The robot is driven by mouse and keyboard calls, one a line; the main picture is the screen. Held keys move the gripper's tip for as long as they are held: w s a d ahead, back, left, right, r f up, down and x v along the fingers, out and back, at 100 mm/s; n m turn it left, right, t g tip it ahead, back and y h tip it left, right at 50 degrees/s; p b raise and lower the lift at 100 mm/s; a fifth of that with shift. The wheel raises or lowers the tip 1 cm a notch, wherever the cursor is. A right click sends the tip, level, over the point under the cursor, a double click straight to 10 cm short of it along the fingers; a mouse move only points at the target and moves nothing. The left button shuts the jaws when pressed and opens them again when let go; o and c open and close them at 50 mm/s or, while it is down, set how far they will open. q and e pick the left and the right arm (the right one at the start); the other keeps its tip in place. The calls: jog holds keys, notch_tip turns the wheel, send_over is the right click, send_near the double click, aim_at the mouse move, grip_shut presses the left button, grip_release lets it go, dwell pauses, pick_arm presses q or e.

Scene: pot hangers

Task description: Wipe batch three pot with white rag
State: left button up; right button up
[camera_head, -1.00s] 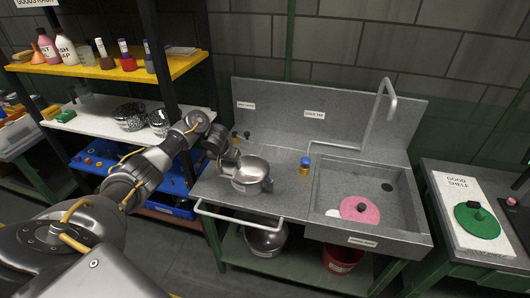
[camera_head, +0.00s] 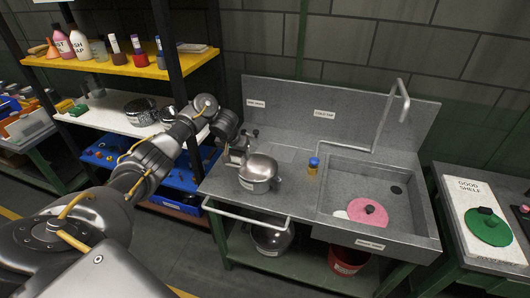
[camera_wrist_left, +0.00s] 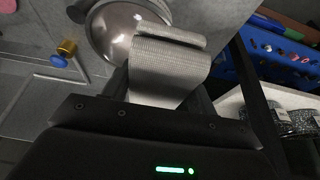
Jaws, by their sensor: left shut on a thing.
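A silver metal pot (camera_head: 260,168) stands on the left part of the sink counter. In the left wrist view the pot (camera_wrist_left: 114,32) shows at the top, its right side covered by a rag. My left gripper (camera_head: 238,148) is at the pot's left rear side. It is shut on a pale, woven rag (camera_wrist_left: 168,68), which reaches over the pot's edge in the wrist view. Whether the rag touches the pot I cannot tell. My right gripper is out of view.
The sink basin (camera_head: 340,185) holds a pink round lid (camera_head: 367,212). A front rail (camera_head: 245,216) edges the counter. Another pot (camera_head: 272,240) sits below. A white board (camera_head: 465,205) with a green lid is at right.

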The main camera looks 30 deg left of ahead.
pick_arm(q)
jog(key=shift+r, duration=2.85)
